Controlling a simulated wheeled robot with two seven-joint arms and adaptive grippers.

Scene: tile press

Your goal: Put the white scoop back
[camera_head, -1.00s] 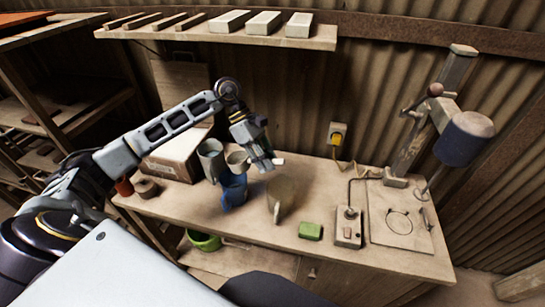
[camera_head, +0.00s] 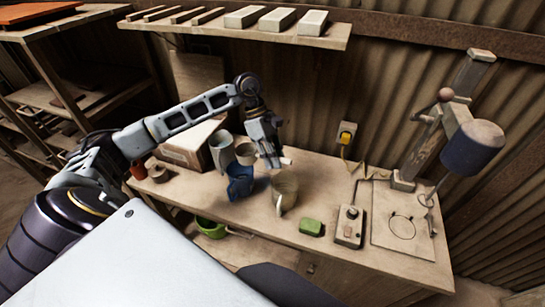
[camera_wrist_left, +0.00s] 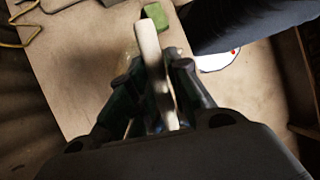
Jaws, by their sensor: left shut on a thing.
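My left gripper (camera_head: 272,160) is above the back of the workbench, behind the blue mug and the beige mug. It is shut on a pale, long thing, which looks like the white scoop (camera_head: 286,161); only its short end shows past the fingers. In the left wrist view the scoop (camera_wrist_left: 150,45) stands out between the fingers (camera_wrist_left: 160,105) as a narrow pale bar. The fingers hide its rear part, and I cannot make out a bowl. My right gripper is not in view.
A blue mug (camera_head: 239,183), a beige mug (camera_head: 288,185) and grey vessels (camera_head: 221,150) stand near the gripper. A green block (camera_head: 311,227), a switch box (camera_head: 349,226) and a lever press (camera_head: 468,150) are to the right. A shelf (camera_head: 335,42) hangs above.

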